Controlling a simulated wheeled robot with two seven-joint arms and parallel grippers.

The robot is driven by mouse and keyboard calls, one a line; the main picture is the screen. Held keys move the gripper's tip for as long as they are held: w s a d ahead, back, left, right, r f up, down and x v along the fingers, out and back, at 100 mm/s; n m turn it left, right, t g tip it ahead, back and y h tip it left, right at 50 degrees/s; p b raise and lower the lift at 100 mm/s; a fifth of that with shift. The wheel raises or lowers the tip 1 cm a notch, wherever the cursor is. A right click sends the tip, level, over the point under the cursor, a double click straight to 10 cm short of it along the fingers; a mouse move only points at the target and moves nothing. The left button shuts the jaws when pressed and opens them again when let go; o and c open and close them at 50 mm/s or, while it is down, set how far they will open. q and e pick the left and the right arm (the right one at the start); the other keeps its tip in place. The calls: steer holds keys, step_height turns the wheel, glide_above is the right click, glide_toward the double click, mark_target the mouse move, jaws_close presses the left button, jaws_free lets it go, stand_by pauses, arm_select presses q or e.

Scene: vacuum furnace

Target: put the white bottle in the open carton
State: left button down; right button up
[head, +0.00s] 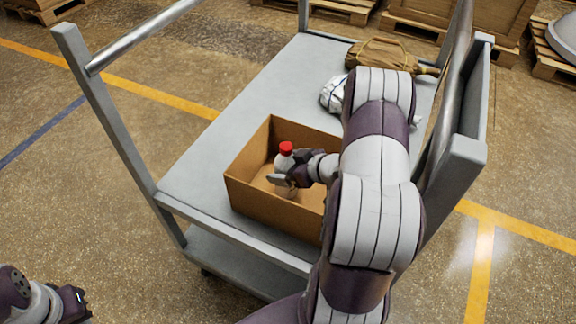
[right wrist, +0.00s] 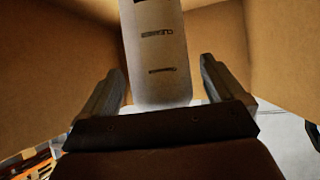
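The white bottle (head: 284,163) with a red cap is upright inside the open brown carton (head: 262,203), which sits on the grey cart. Whether its base rests on the carton floor I cannot tell. My right gripper (head: 282,181) is down in the carton at the bottle. In the right wrist view the bottle (right wrist: 158,55), with dark print, stands between the two fingers, with a narrow gap visible on each side, so the gripper is open around it. My left gripper (head: 76,304) is only partly in view at the bottom left, away from the cart; its fingers are not clear.
The cart deck (head: 225,140) is clear left of the carton. A white crumpled item (head: 332,95) and a tan bag (head: 385,54) lie at its far end. Cart handles (head: 140,42) rise at left and right. Wooden pallets (head: 455,35) stand behind on the floor.

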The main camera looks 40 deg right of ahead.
mark_target(289, 149)
steer(key=shift+r, duration=0.15)
steer(key=r+p+v, duration=0.1)
steer(key=p+v, duration=0.5)
steer(key=v, duration=0.1)
steer(key=w+r+g+h, duration=0.1)
steer(key=w+a+r+g+h, duration=0.1)
steer(key=w+r+g+h, duration=0.1)
steer(key=w, duration=0.1)
steer(key=shift+a+r+m+p, duration=0.3)
steer(key=shift+a+m, duration=0.05)
steer(key=shift+m, duration=0.05)
steer(key=s+a+r+m+g, duration=0.1)
steer(key=s+a+r+g, duration=0.2)
steer(key=s+a, duration=0.2)
steer(key=s+a+r+m+g, duration=0.1)
steer(key=s+a+r+g, duration=0.2)
steer(key=a, duration=0.8)
steer(key=s, duration=0.2)
steer(key=shift+s+a+r, duration=0.25)
steer(key=shift+s+a, duration=0.05)
